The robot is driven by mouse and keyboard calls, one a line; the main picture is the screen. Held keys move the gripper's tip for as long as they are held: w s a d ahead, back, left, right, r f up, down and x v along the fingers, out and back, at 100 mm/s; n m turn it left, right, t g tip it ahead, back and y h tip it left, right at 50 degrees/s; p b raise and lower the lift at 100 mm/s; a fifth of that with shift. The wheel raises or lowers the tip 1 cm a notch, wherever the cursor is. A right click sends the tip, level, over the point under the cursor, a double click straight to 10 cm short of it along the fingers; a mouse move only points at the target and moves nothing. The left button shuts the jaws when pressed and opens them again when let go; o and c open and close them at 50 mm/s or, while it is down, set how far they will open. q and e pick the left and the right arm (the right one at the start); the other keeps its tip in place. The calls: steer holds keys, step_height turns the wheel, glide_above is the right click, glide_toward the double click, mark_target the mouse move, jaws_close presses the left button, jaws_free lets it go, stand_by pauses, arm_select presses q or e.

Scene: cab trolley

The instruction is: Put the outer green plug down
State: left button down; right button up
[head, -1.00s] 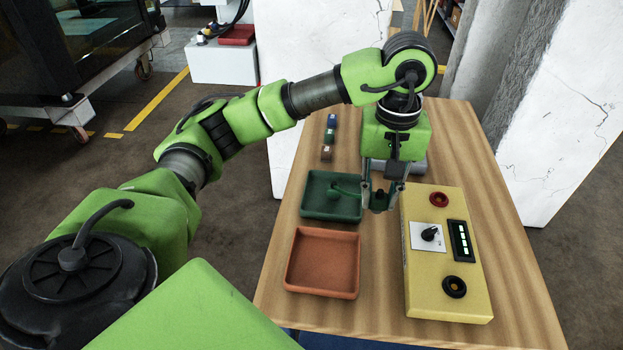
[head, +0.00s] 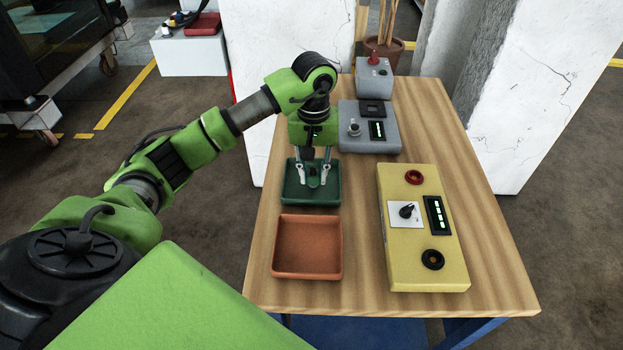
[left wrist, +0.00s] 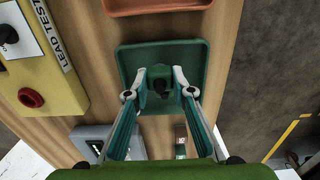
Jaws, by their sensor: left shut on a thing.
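My left gripper (head: 313,180) points down over the green tray (head: 289,198) and is shut on a dark green plug (left wrist: 161,86). The plug sits between the two fingertips, within the outline of the tray, which also shows in the left wrist view (left wrist: 130,62). Whether the plug touches the tray floor I cannot tell. The fingers and wrist hide part of the tray, so anything else lying in it is hard to make out. My right gripper is in neither view.
An orange tray (head: 307,247) lies just nearer than the green one. A yellow box (head: 413,272) with a red socket, a knob and a black socket stands to the right. Grey boxes (head: 370,137) stand behind on the wooden table (head: 500,285).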

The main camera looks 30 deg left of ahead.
mark_target(311, 183)
arm_select(q)
steer(key=f+p, duration=0.1)
steer(key=f, duration=0.2)
steer(key=shift+a+f+p, duration=0.1)
steer(key=shift+a+p, duration=0.2)
steer(key=shift+p, duration=0.05)
steer(key=shift+f, duration=0.25)
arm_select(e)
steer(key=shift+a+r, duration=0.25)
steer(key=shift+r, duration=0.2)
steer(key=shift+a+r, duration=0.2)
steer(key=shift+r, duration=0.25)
arm_select(q)
steer(key=shift+w, duration=0.1)
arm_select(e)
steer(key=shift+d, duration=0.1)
arm_select(q)
steer(key=shift+f, duration=0.2)
steer(key=c, duration=1.8)
jaws_free()
steer(key=shift+o, duration=0.2)
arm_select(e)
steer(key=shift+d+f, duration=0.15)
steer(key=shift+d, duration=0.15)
arm_select(q)
steer(key=shift+r, duration=0.1)
